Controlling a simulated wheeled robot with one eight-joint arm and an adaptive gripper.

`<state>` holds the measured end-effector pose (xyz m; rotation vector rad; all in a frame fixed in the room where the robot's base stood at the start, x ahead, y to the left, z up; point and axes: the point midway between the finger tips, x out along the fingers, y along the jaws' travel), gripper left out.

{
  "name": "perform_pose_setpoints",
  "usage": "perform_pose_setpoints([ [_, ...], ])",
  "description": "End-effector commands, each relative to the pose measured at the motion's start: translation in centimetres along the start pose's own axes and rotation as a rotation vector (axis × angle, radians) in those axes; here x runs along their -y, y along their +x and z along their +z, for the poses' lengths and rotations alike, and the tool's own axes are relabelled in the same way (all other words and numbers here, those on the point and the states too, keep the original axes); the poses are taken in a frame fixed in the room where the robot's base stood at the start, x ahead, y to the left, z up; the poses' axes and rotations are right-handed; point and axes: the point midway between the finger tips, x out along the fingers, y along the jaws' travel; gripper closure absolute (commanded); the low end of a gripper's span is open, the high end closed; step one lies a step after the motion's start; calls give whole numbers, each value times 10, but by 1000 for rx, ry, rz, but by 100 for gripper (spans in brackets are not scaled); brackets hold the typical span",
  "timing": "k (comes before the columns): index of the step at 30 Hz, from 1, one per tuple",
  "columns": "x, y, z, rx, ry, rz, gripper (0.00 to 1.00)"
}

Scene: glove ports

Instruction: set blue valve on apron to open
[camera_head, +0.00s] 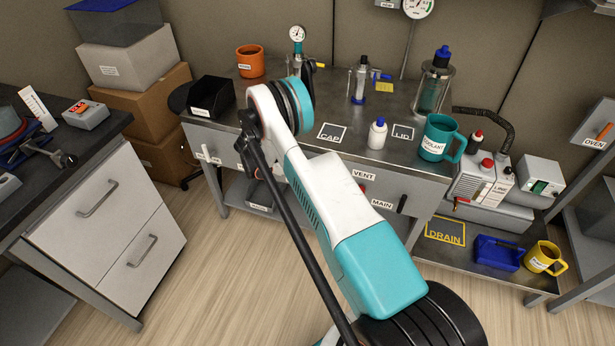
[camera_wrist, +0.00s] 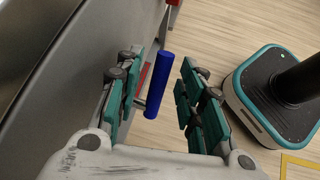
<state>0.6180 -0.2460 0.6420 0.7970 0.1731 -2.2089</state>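The blue valve (camera_wrist: 159,85) shows in the wrist view as a blue bar handle on a short metal stem coming out of the grey apron (camera_wrist: 85,60). My gripper (camera_wrist: 157,92) is open, with one teal-padded finger on each side of the blue handle. A gap shows between the handle and the right finger; the left finger is close to the stem, and I cannot tell whether it touches. In the head view the apron (camera_head: 333,179) is the front panel of the steel bench, and my arm hides the blue valve and my gripper.
A teal mug (camera_head: 436,138) and white bottle (camera_head: 377,134) stand on the bench (camera_head: 335,158). A grey cabinet (camera_head: 98,205) stands left; wooden floor lies between.

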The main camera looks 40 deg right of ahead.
Motion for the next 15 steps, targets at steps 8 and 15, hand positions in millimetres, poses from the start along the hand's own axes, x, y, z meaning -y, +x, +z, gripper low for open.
perform_pose_setpoints([
  [8,-1,-6,8,0,0,-1,64],
  [15,-6,-30,40,0,0,-1,64],
])
